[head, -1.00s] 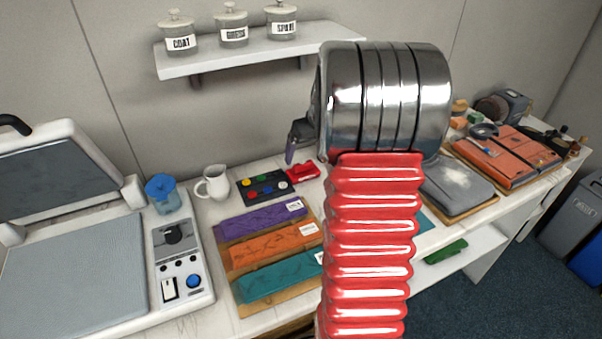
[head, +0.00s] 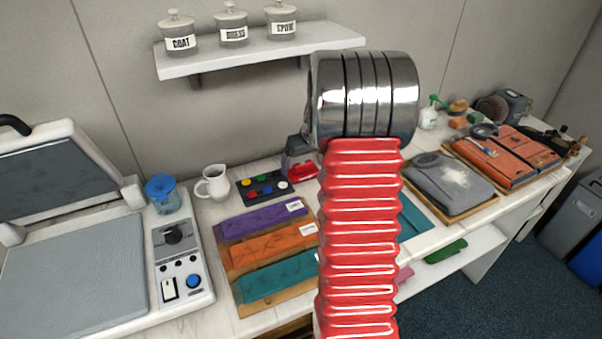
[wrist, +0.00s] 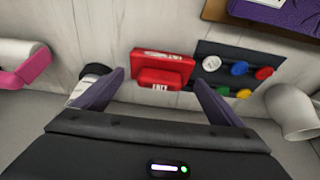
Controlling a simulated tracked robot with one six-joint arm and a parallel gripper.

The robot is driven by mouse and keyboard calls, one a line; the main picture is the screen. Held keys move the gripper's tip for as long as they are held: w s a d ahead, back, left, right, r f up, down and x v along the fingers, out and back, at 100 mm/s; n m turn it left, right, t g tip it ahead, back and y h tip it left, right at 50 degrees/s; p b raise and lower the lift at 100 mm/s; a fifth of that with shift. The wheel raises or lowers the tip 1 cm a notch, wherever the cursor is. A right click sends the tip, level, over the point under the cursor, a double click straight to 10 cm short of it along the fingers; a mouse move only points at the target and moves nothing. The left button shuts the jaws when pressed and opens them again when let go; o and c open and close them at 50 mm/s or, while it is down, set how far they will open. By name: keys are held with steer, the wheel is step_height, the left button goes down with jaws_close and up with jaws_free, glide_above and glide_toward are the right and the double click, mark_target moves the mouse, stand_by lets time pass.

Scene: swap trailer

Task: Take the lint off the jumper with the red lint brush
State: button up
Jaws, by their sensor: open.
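The red lint brush (head: 303,173) lies on the bench, left of my arm in the head view. In the head view my arm hides part of the gripper. The grey jumper (head: 430,172) lies on a wooden board to the right, with a pale patch of lint on it.
A black tray of coloured buttons (head: 264,185) lies beside the brush, with a white jug (head: 214,184) to its left. A pink and white item (wrist: 18,62) is left in the wrist view. Folded cloths on a board (head: 268,247) lie in front. A shelf (head: 255,55) overhangs behind.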

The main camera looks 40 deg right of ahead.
steer(key=shift+x, duration=1.15)
steer(key=shift+c, duration=0.5)
steer(key=c, duration=0.8)
